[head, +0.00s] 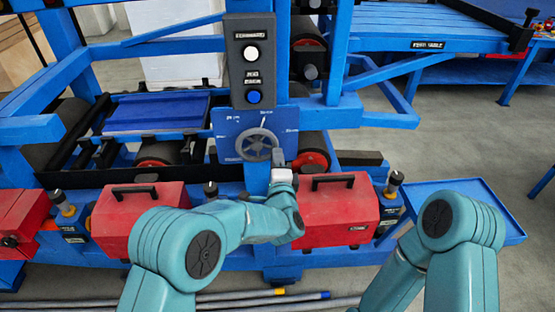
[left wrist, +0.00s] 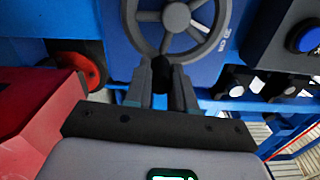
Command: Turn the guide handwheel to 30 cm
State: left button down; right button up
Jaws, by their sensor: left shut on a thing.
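The grey spoked guide handwheel (head: 257,145) is on a blue dial plate (head: 226,122) below the control box. A small white pointer (head: 264,123) stands near the top of the wheel, leaning slightly right. White marks and labels surround the wheel, too small to read surely in the head view. My left gripper (head: 278,157) is at the wheel's lower right rim. In the left wrist view the wheel (left wrist: 178,18) fills the top, and my left gripper (left wrist: 175,80) is shut on its dark handle knob (left wrist: 177,88). My right gripper is out of view.
The control box (head: 251,62) with white and blue buttons is above the wheel. Two red toolboxes (head: 136,215) (head: 335,208) sit on the ledge below, either side of my left arm. A blue tray (head: 464,198) is at the right. Rods (head: 240,299) lie along the floor.

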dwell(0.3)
pick_arm(q)
jog(key=c, duration=0.9)
grip_release()
jog(key=shift+c, duration=0.2)
jog(key=shift+s+a+f, duration=0.1)
